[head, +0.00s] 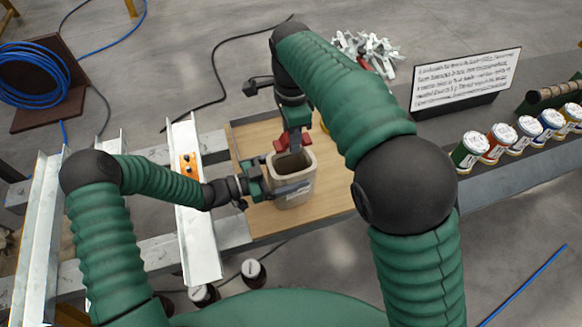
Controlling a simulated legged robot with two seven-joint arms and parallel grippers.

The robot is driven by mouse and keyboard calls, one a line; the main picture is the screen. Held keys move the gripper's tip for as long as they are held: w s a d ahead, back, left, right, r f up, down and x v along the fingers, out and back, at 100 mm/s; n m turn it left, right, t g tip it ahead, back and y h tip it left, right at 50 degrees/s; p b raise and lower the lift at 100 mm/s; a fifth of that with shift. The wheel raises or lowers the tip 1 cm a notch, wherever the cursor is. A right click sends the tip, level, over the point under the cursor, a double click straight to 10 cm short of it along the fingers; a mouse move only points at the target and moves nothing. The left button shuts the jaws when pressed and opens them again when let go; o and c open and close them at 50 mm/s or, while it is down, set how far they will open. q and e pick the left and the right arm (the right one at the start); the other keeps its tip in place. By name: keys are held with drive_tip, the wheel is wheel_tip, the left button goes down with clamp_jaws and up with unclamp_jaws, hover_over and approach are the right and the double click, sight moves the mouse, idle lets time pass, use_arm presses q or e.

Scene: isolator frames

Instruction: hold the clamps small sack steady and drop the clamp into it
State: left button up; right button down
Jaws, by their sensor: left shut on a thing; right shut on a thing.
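The small sack (296,195) is beige and open at the top. It stands upright on a wooden board in the middle of the head view. My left gripper (268,188) comes in from the left and is shut on the sack's side wall. My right gripper (292,130) points down from above and is shut on the clamp (281,144), of which a red part shows at the sack's far rim. The clamp's lower end is hard to make out against the dark sack opening. I cannot tell whether it touches the sack.
The wooden board (335,200) lies on a metal frame, mostly clear around the sack. A pile of grey clamps (367,48) lies behind. A sign (465,78) and several paint jars (500,138) stand at right. A pale metal channel (196,240) lies left of the board.

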drive_tip(key=shift+f, duration=2.4)
drive_tip(key=c, duration=1)
unclamp_jaws()
drive_tip(key=shift+o, duration=0.2)
wheel_tip(320, 180, up, 12)
drive_tip(key=shift+f, duration=0.1)
use_arm(q)
drive_tip(key=o, duration=1.3)
drive_tip(key=shift+c, duration=0.2)
